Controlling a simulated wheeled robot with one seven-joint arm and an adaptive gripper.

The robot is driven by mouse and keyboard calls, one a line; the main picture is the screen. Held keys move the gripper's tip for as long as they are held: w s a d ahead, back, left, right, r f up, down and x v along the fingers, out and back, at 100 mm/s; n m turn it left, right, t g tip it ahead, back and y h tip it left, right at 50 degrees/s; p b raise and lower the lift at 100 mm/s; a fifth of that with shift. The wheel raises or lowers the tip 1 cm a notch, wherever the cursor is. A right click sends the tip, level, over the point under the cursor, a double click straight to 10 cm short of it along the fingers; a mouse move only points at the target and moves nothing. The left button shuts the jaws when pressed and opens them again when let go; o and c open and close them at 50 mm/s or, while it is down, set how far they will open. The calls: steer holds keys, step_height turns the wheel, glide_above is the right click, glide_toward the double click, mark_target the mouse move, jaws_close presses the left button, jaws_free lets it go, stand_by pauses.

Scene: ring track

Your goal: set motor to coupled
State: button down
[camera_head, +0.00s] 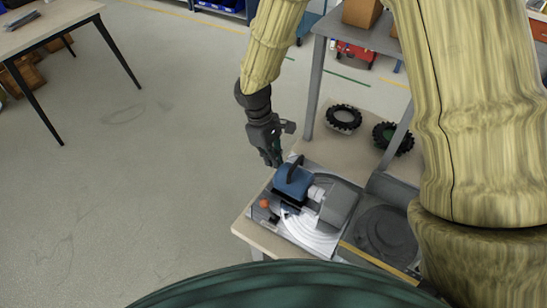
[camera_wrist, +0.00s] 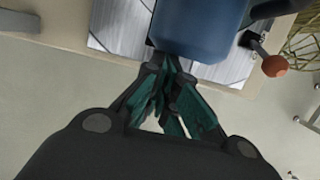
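The motor (camera_head: 292,181) is a blue block with a black arched handle, standing on a metal plate at the near end of the bench. In the wrist view the blue motor (camera_wrist: 200,28) fills the top middle, just beyond my fingertips. A lever with an orange ball knob (camera_head: 264,203) is beside the motor; the knob (camera_wrist: 275,66) also shows at right in the wrist view. My gripper (camera_head: 274,160) points down at the motor's far side. In the wrist view its fingers (camera_wrist: 168,70) converge, tips close together, with nothing visible between them. Contact with the motor cannot be told.
A white curved track (camera_head: 310,236) and a grey housing (camera_head: 338,203) adjoin the motor. A dark round part (camera_head: 384,233) lies in a tray to the right. Two black tyres (camera_head: 343,118) (camera_head: 393,138) lie farther back on the bench. Floor to the left is clear up to another table (camera_head: 50,22).

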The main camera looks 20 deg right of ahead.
steer(key=w+a+r, duration=0.4)
steer(key=r, duration=0.5)
steer(key=shift+w+a+r+b, duration=0.15)
steer(key=shift+w+r+b, duration=0.15)
steer(key=shift+w+b, duration=0.15)
stand_by(0.5)
